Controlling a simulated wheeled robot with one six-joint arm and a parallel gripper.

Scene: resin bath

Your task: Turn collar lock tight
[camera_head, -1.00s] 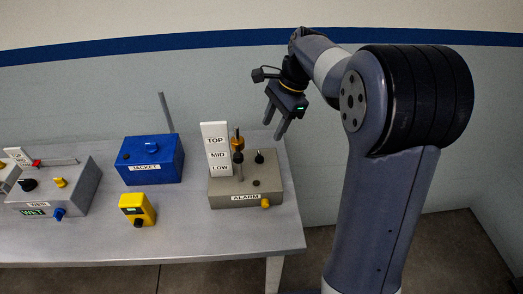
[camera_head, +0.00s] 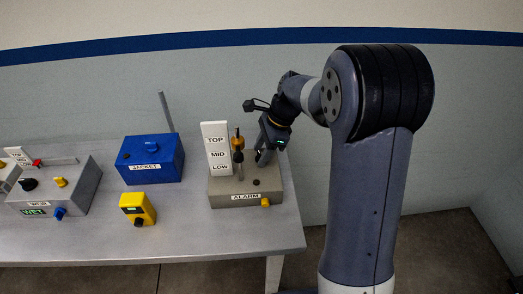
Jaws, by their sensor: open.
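The grey ALARM box (camera_head: 232,198) stands at the right end of the bench. A thin upright rod on it carries an orange collar (camera_head: 238,142) with a dark piece (camera_head: 238,156) just below, beside a white TOP/MID/LOW scale plate (camera_head: 214,138). An orange knob (camera_head: 265,202) sits on the box's front, and a small dark knob (camera_head: 256,182) on its top. Which part is the collar lock, I cannot tell. My gripper (camera_head: 262,160) is open and points down at the box's rear right, just right of the rod.
A blue JACKET box (camera_head: 165,172) with a thin rod behind it and a yellow box (camera_head: 146,203) stand left of the ALARM box. A grey WEIR box (camera_head: 85,190) is at far left. The front of the bench (camera_head: 210,238) is clear.

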